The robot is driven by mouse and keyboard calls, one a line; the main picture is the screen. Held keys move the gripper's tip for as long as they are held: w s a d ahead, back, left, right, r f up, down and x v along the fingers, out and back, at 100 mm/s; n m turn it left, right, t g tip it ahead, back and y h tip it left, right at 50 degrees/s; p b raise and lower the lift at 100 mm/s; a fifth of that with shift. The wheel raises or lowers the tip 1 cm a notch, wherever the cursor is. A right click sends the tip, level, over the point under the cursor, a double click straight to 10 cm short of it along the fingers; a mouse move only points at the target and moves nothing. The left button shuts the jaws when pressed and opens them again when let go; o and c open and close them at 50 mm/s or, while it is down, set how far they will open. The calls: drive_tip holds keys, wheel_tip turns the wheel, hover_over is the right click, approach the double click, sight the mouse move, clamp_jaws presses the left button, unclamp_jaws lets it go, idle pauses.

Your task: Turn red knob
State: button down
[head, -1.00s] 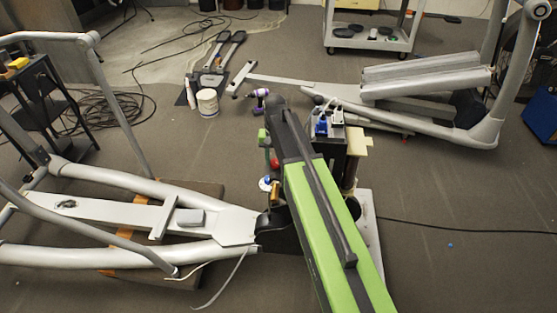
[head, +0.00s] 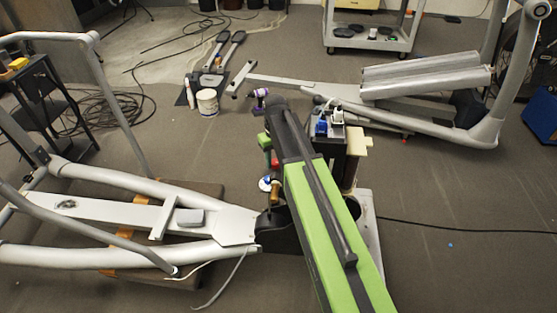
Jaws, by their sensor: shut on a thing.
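The red knob (head: 275,163) is a small red spot just left of my green and black arm, in the middle of the head view. My gripper (head: 271,155) is at the far end of the arm, small and mostly hidden by the arm's links. It is shut on the red knob, with the green wrist part just above it. The fingertips are too small and dark to make out clearly. A blue and white piece (head: 266,183) and a brass-coloured piece (head: 275,194) show just below the knob.
A grey elliptical frame (head: 110,215) lies at the left, close to my arm. A dark stand with blue and white items (head: 322,128) is right of the arm. A second frame (head: 430,85), a white bucket (head: 208,102) and a purple drill (head: 260,96) are farther back. Carpet at lower right is mostly clear.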

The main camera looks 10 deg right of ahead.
sight(275, 163)
drive_tip(key=shift+s+n, duration=0.15)
drive_tip(key=shift+n, duration=0.95)
drive_tip(key=c, duration=0.9)
unclamp_jaws()
drive_tip(key=shift+r+p, duration=0.5)
drive_tip(key=shift+p, duration=0.05)
wheel_tip(275, 163, up, 16)
drive_tip(key=p, duration=1.6)
drive_tip(key=shift+r, duration=0.2)
drive_tip(key=shift+a, duration=0.1)
